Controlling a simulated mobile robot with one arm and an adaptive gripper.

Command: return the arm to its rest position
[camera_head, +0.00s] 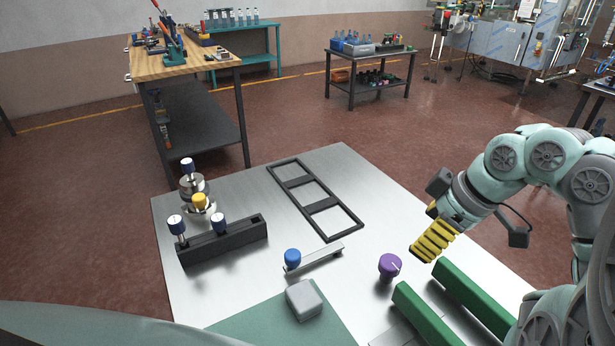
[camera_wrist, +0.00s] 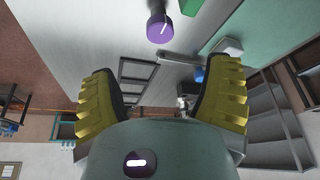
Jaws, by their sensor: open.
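My gripper (camera_head: 430,240) with ribbed yellow fingers hangs over the right part of the metal table (camera_head: 350,165), above and to the right of a purple knob (camera_head: 390,265). In the wrist view the two yellow fingers of my gripper (camera_wrist: 165,100) stand wide apart with nothing between them in their grasp. The purple knob (camera_wrist: 160,25) shows beyond the fingertips, apart from them. My arm reaches in from the right side of the head view, bent at the elbow.
Green rails (camera_head: 470,298) lie right of the purple knob. A blue knob on a bar (camera_head: 315,258), a grey block (camera_head: 304,300), a black frame (camera_head: 315,200) and a dark rack with knobs (camera_head: 222,243) occupy the table. A wooden bench (camera_head: 180,65) stands behind; floor between is free.

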